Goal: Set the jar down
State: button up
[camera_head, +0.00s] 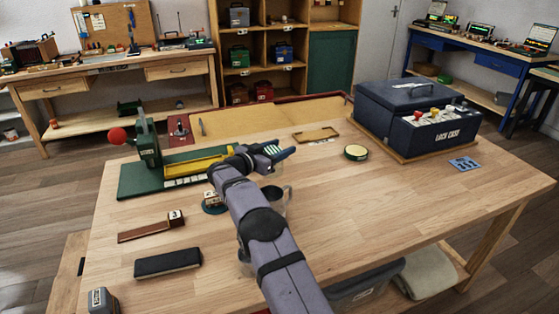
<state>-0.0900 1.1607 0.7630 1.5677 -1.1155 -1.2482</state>
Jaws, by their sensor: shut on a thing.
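My gripper (283,152) is over the middle of the workbench, its fingers pointing right. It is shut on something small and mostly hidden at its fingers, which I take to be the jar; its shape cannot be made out. A round, low tin with a pale yellow top and dark side (356,153) stands apart on the bench, right of the gripper. A grey mug (277,198) stands below the gripper, partly behind my arm. The workbench (375,210) has a bare wooden top.
A green press-like fixture (140,184) with a red knob stands left. A dark blue case (410,95) stands at the back right. A shallow wooden tray (316,135) lies behind the gripper. A black block (168,263) lies front left. The right front bench is clear.

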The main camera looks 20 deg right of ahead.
jog(key=shift+f, duration=1.95)
jog(key=o, duration=1.3)
jog(key=shift+f, duration=0.15)
jog(key=shift+a, duration=0.1)
jog(key=v, duration=1.2)
jog(key=shift+b, duration=0.4)
